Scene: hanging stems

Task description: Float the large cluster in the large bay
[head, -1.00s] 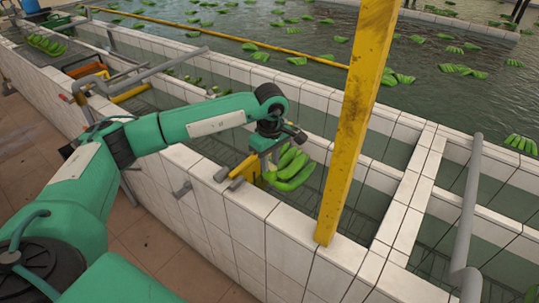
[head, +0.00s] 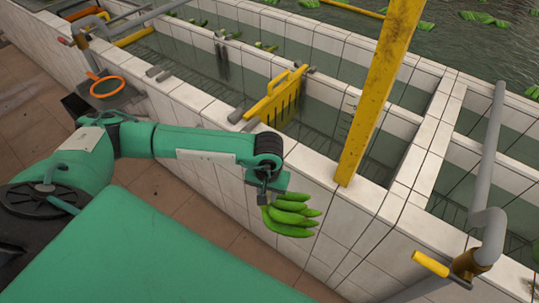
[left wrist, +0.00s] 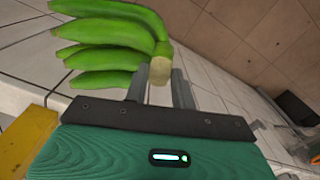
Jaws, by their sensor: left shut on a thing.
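My left gripper (head: 266,197) is shut on a cluster of green bananas (head: 292,213), held by its stem end in front of the outer side of the tiled wall. The left wrist view shows the cut stem between the fingers (left wrist: 160,88), with the bananas (left wrist: 105,52) spreading to the left. The water bays lie behind the wall: a middle bay (head: 318,126) right of a yellow slotted gate (head: 277,98), and another bay (head: 508,180) at the right. I cannot tell which one is the large bay. My right gripper is not in view.
A yellow post (head: 380,90) rises from the wall beside the cluster. A grey pipe (head: 492,150) with a yellow handle (head: 431,263) stands at the right. Several clusters float in the far pool (head: 440,50).

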